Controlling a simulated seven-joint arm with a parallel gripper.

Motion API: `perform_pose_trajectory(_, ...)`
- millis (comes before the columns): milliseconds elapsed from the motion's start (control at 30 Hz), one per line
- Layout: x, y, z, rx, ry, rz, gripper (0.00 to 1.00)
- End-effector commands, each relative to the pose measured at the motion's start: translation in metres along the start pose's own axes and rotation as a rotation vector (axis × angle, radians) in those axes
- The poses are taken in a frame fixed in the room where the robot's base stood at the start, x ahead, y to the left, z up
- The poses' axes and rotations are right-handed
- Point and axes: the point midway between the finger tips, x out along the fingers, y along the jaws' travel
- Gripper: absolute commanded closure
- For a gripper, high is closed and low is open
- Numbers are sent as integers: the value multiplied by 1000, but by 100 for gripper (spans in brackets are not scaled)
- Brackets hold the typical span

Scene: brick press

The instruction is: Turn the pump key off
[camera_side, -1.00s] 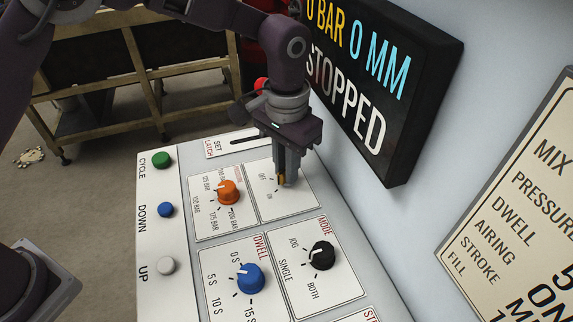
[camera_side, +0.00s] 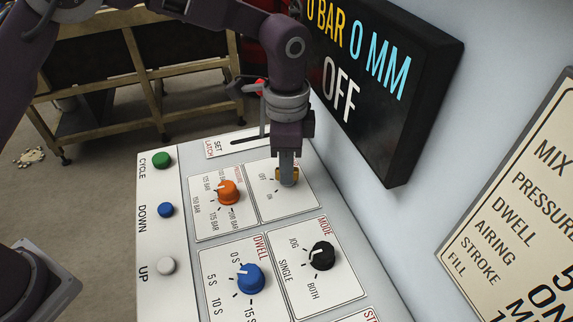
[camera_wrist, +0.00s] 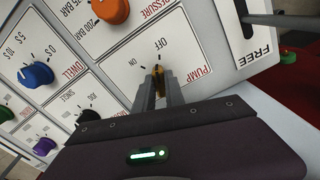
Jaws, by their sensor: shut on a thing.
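The pump key (camera_wrist: 158,76) is a small brass-coloured key on a white panel marked PUMP, with OFF and ON marks beside it. In the wrist view it stands between my fingertips and lines up toward the OFF mark. In the side view only a bit of the brass key (camera_side: 279,176) shows, the rest hidden by the fingers. My gripper (camera_side: 287,180) points down at the panel and is shut on the key; its fingers also show in the wrist view (camera_wrist: 159,88). The display (camera_side: 375,85) reads 0 BAR, 0 MM and OFF.
An orange pressure knob (camera_side: 229,192), a blue dwell knob (camera_side: 250,278) and a black mode knob (camera_side: 322,256) stand close by on the panel. Green (camera_side: 162,160), blue (camera_side: 165,210) and white (camera_side: 167,266) buttons line the left strip. The wall display is close to my wrist.

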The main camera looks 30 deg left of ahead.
Motion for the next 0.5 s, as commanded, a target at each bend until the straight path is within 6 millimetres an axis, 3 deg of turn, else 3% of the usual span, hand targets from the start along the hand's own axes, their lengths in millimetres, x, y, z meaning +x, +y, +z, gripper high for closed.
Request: perform_pose_trajectory(500,-1,0,-1,197,3,-1,100)
